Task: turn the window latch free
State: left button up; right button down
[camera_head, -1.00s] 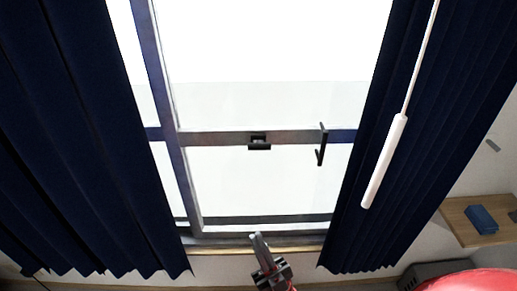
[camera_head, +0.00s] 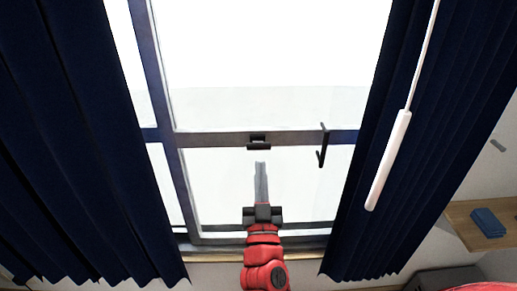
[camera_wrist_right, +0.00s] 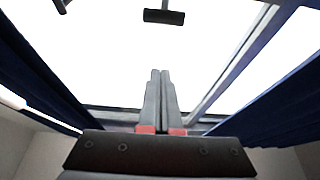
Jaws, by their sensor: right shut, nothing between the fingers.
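A small black latch-like fitting (camera_head: 258,142) sits on the window's horizontal rail, and it also shows at the top of the wrist view (camera_wrist_right: 164,16). A black handle (camera_head: 322,146) is on the same rail to its right, standing roughly upright. I cannot tell for certain which of the two is the window latch. My right gripper (camera_head: 261,166) is shut and empty, its fingers pointing up just below the black fitting with a visible gap. Its closed fingers show in the wrist view (camera_wrist_right: 160,75). My left gripper is not in view.
Dark blue curtains hang on the left (camera_head: 85,150) and right (camera_head: 425,130) of the window. A white rod (camera_head: 389,160) hangs in front of the right curtain.

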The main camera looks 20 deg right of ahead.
jog(key=shift+w, duration=0.15)
notch_tip(320, 180, up, 5)
jog(key=p, duration=0.1)
send_over(258, 147)
jog(key=s, duration=0.2)
jog(key=shift+w+a+f, duration=0.1)
jog(key=shift+w+f, duration=0.05)
jog(key=shift+f, duration=1.1)
jog(key=shift+w+a+f, duration=0.1)
jog(key=shift+f, duration=1.15)
